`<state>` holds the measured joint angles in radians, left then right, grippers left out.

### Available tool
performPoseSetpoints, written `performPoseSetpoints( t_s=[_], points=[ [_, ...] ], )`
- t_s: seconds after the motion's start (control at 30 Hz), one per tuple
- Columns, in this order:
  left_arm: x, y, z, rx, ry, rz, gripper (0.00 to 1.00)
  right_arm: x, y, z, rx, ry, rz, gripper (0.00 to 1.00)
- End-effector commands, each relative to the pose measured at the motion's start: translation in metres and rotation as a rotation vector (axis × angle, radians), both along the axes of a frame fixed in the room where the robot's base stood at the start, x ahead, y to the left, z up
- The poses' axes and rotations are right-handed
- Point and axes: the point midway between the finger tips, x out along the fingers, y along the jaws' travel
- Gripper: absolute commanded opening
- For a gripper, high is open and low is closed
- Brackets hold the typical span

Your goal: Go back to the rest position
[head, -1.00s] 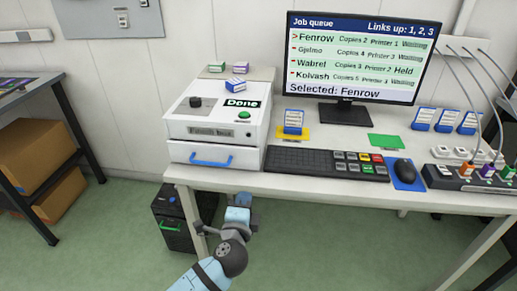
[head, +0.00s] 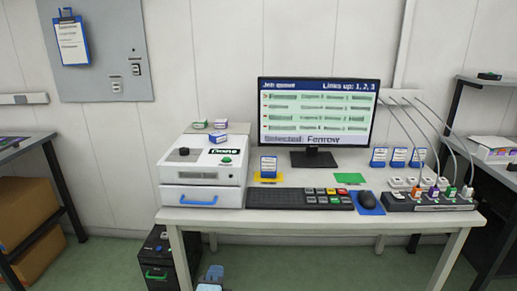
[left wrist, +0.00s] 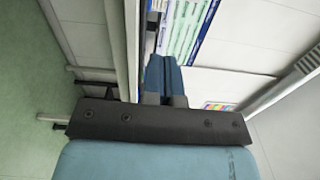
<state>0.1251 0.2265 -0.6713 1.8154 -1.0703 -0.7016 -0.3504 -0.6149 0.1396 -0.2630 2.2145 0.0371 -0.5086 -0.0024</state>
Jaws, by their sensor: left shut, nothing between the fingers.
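My left gripper (head: 213,273) shows at the bottom edge of the head view, in front of the desk and below its top. In the left wrist view its blue fingers (left wrist: 165,75) are together with nothing between them. It is apart from the desk and the printer. My right gripper is in neither view.
The desk (head: 300,221) carries a white printer (head: 173,175) marked Done, a keyboard (head: 290,198), a mouse (head: 367,199), a monitor (head: 318,118) and a cabled port block (head: 430,202). A black cabinet (head: 158,262) stands below. Green floor in front is clear.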

Motion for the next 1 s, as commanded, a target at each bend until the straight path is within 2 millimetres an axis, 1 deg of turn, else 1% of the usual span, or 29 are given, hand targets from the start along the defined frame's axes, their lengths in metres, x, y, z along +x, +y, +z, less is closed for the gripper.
performPoseSetpoints(
  t_s=[0.03, 0.17, 0.3, 0.57, 0.6, 0.77, 0.87, 0.97, 1.0],
  points=[
    [0.002, 0.019, -0.007, 0.044, -0.001, 0.008, 0.00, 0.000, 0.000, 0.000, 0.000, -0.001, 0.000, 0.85],
    [0.003, 0.055, -0.019, 0.128, 0.000, 0.019, 0.00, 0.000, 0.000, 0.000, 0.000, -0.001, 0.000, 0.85],
    [0.005, 0.096, -0.028, 0.220, -0.001, 0.031, 0.00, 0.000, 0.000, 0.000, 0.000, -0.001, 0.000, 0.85],
    [0.005, 0.172, -0.036, 0.386, 0.001, 0.052, 0.00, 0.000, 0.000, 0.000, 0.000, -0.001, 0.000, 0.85],
    [-0.009, 0.166, -0.049, 0.305, 0.050, 0.041, 0.00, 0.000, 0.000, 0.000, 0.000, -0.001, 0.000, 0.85],
    [-0.048, 0.169, -0.077, 0.075, 0.197, 0.022, 0.00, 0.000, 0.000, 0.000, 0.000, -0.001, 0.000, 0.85],
    [-0.077, 0.170, -0.094, -0.087, 0.294, 0.014, 0.00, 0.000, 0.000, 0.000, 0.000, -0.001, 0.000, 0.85],
    [-0.112, 0.170, -0.109, -0.278, 0.402, 0.016, 0.00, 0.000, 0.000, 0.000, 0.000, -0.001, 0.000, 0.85],
    [-0.127, 0.170, -0.114, -0.359, 0.446, 0.018, 0.00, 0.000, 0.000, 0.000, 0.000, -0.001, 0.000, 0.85]
  ],
)
